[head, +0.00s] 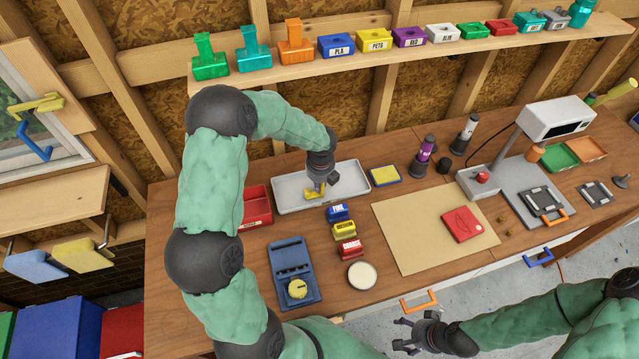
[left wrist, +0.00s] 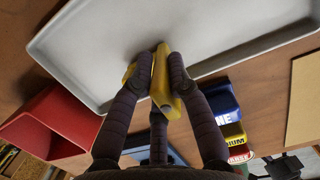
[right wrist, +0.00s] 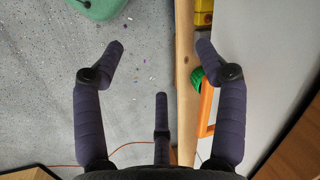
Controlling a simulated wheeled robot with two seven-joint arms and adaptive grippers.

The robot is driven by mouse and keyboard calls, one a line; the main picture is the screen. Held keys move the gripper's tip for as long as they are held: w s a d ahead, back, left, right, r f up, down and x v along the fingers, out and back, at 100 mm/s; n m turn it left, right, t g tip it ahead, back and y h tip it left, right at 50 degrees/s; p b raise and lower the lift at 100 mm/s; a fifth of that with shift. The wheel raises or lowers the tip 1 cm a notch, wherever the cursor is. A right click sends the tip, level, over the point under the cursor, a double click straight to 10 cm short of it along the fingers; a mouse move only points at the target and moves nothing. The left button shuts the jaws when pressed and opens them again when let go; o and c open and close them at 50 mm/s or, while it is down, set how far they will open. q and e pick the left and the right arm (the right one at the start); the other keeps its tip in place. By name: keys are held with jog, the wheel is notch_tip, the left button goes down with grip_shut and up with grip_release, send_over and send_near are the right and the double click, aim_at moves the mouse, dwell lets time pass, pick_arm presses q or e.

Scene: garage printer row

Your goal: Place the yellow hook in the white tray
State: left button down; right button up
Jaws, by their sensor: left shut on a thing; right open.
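The yellow hook (head: 314,192) is in my left gripper (head: 318,185), over the front part of the white tray (head: 352,177). In the left wrist view the fingers of my left gripper (left wrist: 160,75) are shut on the yellow hook (left wrist: 162,85), with the white tray (left wrist: 190,25) behind it. I cannot tell whether the hook touches the tray floor. The tray looks otherwise empty. My right gripper (head: 420,325) is open and empty in front of the bench; its spread fingers show in the right wrist view (right wrist: 160,65).
A red bin (head: 257,207) stands left of the tray, and a yellow-topped blue box (head: 385,175) stands to its right. Small blue, yellow and red blocks (head: 344,230) sit in front of it. A blue device (head: 292,270) is nearer me. An orange handle (head: 418,302) is by my right gripper.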

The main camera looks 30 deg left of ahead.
pick_arm(q)
jog(key=shift+f, duration=0.1)
jog(key=c, duration=1.2)
grip_release()
notch_tip(320, 180, up, 12)
jog(key=s+d+p, duration=0.1)
jog(key=p, duration=0.1)
jog(key=shift+s, duration=0.15)
jog(key=shift+d, duration=0.15)
